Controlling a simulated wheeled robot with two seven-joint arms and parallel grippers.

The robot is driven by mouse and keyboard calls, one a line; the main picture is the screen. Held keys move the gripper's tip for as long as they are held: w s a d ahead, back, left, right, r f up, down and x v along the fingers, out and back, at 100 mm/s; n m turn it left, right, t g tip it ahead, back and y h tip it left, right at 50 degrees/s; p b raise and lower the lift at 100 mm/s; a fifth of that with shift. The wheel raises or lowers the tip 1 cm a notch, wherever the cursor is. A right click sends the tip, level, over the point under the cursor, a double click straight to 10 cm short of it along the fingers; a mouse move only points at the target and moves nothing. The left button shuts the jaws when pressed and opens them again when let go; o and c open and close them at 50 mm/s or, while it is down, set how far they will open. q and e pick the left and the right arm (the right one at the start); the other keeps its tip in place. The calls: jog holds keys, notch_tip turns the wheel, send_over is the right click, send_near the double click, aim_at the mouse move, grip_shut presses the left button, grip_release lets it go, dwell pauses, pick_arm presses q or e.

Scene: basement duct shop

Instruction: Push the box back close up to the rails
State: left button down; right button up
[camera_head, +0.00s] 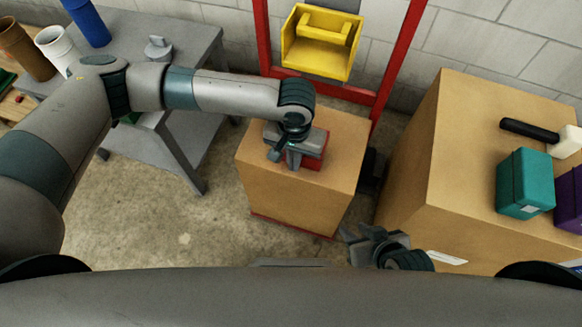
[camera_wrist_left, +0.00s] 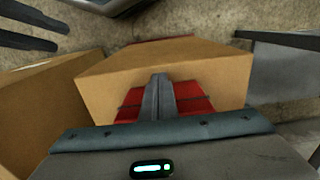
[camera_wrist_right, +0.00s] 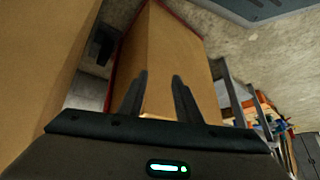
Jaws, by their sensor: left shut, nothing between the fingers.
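The tan box (camera_head: 300,205) stands on the floor in the middle of the head view, in front of the red rails (camera_head: 396,60). Its top and front show; the gap to the rails is hard to judge. My left gripper (camera_head: 293,160) is shut and empty, over the box top at a red patch or block (camera_head: 313,160). In the left wrist view its fingers (camera_wrist_left: 158,95) overlap the red thing (camera_wrist_left: 195,98); contact cannot be told. My right gripper (camera_head: 368,242) is low, right of the box's front, with fingers apart and empty (camera_wrist_right: 160,95). The box (camera_wrist_right: 165,55) is beyond them.
A yellow bin (camera_head: 322,42) hangs between the rails. A larger tan block (camera_head: 440,170) stands at the right, bearing a teal box (camera_head: 525,183) and a mallet (camera_head: 545,135). A grey table (camera_head: 195,45) stands at the left. Bare floor (camera_head: 180,225) lies left of the box.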

pick_arm(q)
jog(key=shift+w, duration=0.2)
pick_arm(e)
jog(key=shift+s+a, duration=0.1)
pick_arm(q)
jog(key=shift+d+r, duration=0.15)
pick_arm(e)
jog(key=shift+r, duration=0.2)
